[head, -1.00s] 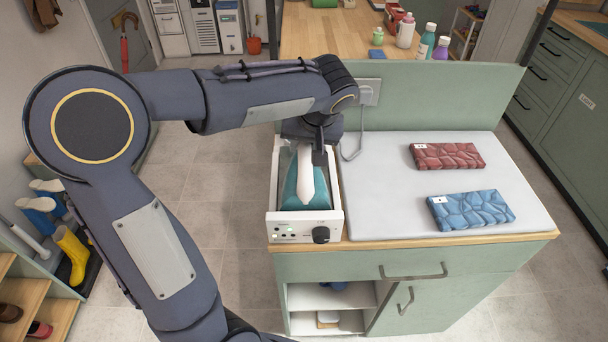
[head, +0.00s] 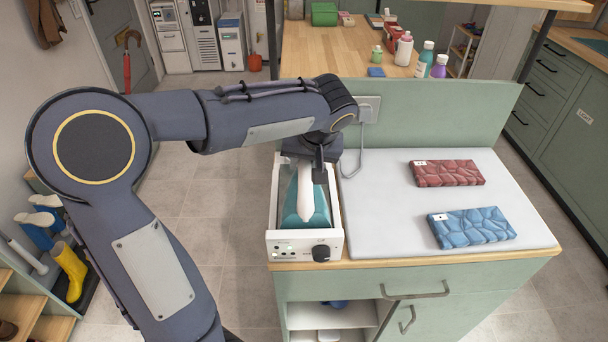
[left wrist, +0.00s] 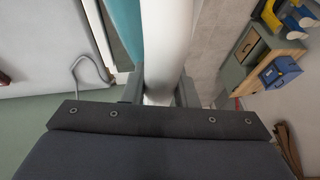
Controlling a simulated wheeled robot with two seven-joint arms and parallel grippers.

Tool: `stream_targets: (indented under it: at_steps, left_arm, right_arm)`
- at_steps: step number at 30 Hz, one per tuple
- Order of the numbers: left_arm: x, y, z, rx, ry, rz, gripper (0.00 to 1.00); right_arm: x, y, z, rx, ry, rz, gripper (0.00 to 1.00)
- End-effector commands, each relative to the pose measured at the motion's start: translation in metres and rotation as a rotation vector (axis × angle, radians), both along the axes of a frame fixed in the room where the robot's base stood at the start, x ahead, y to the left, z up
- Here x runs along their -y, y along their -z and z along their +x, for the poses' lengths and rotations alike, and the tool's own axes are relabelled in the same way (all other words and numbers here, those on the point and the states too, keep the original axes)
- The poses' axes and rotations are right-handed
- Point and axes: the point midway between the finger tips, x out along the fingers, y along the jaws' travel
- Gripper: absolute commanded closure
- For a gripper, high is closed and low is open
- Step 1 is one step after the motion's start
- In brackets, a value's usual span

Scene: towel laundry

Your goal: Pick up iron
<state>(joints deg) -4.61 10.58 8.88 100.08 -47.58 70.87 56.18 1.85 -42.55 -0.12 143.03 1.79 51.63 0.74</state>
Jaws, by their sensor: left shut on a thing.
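The iron (head: 306,196) has a white handle and a teal body. It sits in a white station (head: 304,247) with a knob and small lights on its front, at the left end of the counter. My left gripper (head: 319,160) is shut on the iron's white handle, near its back end. In the left wrist view the handle (left wrist: 166,45) runs between the two fingers, with the teal body (left wrist: 126,20) beside it. Whether the iron is lifted off the station is hard to tell. My right gripper is not in view.
A pale ironing surface (head: 380,205) lies right of the station, holding a folded red towel (head: 447,173) and a folded blue towel (head: 472,228). A cord (head: 352,165) hangs from the wall socket (head: 369,108). Bottles (head: 402,50) stand on the wooden table behind the green panel (head: 440,112).

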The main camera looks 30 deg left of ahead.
Motion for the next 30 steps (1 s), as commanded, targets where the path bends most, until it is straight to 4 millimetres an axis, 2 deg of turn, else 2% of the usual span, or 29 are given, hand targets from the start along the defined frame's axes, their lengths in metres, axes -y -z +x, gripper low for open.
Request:
stream_targets:
  at_steps: [11, 14, 23, 25, 30]
  left_arm:
    - [0.000, -0.033, 0.001, 0.009, 0.001, 0.000, 1.00]
    - [0.003, -0.041, -0.006, 0.009, 0.000, 0.000, 1.00]
    - [0.014, -0.081, -0.037, 0.011, 0.002, -0.001, 1.00]
    - [0.017, -0.093, -0.047, 0.012, 0.002, -0.002, 1.00]
    - [0.029, -0.106, -0.079, 0.009, 0.004, -0.001, 1.00]
  right_arm:
    - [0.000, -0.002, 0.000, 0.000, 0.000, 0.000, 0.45]
    - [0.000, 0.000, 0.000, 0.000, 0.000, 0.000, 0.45]
    - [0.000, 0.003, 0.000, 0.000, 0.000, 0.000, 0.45]
    - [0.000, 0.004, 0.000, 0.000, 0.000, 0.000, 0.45]
    - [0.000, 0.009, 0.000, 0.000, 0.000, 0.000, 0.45]
